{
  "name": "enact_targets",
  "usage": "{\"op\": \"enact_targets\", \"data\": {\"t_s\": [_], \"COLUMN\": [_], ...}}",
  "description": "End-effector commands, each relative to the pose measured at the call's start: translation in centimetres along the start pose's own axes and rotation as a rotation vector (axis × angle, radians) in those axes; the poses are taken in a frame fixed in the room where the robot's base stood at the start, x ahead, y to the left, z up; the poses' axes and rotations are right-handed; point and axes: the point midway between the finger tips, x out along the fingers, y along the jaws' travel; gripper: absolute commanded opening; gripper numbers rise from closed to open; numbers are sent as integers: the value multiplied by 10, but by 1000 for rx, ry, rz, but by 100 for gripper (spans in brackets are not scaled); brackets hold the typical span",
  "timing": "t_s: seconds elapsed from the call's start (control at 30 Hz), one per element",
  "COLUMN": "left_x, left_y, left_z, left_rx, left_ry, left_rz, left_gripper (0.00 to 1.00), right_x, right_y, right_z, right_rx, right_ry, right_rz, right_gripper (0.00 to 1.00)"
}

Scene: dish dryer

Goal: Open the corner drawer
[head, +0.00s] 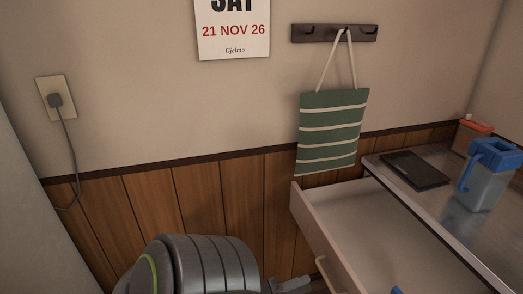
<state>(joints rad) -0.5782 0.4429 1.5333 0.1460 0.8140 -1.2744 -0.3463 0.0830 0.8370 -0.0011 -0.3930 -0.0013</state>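The drawer (318,230) stands pulled out to the left from under the metal-topped counter. Its pale interior is open to view, and its lower part is cut off by the bottom edge. A pale handle (322,265) shows on its front face. My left gripper (292,285) is at the bottom edge, just left of the handle. It is only partly in frame, so I cannot tell whether its fingers are open or shut, or whether it touches the handle. My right gripper is not in view.
On the counter (448,208) are a dark flat tablet-like object (414,169), a blue-topped clear container (487,178) and an orange-lidded box (470,135). A blue item (397,291) shows at the bottom edge. A striped green bag (331,132) hangs on the wall above the drawer.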

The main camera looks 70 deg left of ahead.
Motion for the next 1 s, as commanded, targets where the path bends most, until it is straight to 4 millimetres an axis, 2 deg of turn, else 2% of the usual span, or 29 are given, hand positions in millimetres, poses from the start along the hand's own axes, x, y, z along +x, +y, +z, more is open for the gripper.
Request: {"op": "enact_targets", "data": {"t_s": [0.03, 0.2, 0.4, 0.5, 0.7, 1.0], "left_x": [-15, -57, -96, -108, -117, -117], "left_y": [2, 3, 2, 2, 0, 0], "left_z": [0, 0, 0, 0, 0, 0], "left_rx": [0, 1, 1, 1, 1, 1], "left_ry": [-1, -1, -1, 0, 0, 0], "left_rz": [5, 6, 4, 3, 0, 0], "left_gripper": [32, 32, 32, 32, 32, 32], "right_x": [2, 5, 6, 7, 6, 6], "right_y": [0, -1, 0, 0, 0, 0], "right_z": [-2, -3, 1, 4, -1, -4], "right_rx": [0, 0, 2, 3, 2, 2], "right_ry": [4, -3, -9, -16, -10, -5], "right_rz": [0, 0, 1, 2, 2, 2], "right_gripper": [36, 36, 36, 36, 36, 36]}}
